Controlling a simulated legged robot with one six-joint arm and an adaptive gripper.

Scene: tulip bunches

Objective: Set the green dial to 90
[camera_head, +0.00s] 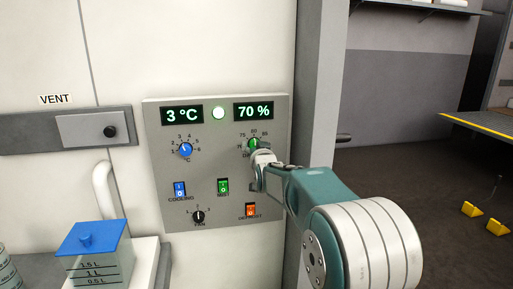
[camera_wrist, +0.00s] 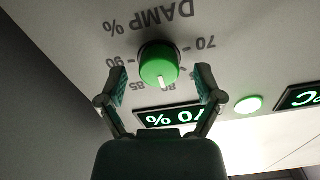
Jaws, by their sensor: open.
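The green dial (camera_head: 254,142) is on the right of the grey control panel, under a display (camera_head: 253,111) reading 70 %. In the wrist view the dial (camera_wrist: 158,66) appears upside down, with "DAMP %" beyond it and 70, 80, 85 and 90 readable around it. Its white pointer line points down in that picture, roughly toward the 80. My gripper (camera_wrist: 160,76) is open, one finger on each side of the dial, with visible gaps between fingers and dial. In the head view my gripper (camera_head: 257,165) covers the dial's lower part.
The panel (camera_head: 220,165) also carries a blue dial (camera_head: 186,150), a black fan dial (camera_head: 198,216), and blue, green and orange switches. A round lamp (camera_head: 218,113) is lit between the displays. A blue-lidded container (camera_head: 88,240) stands lower left. A grey post (camera_head: 318,100) rises right of the panel.

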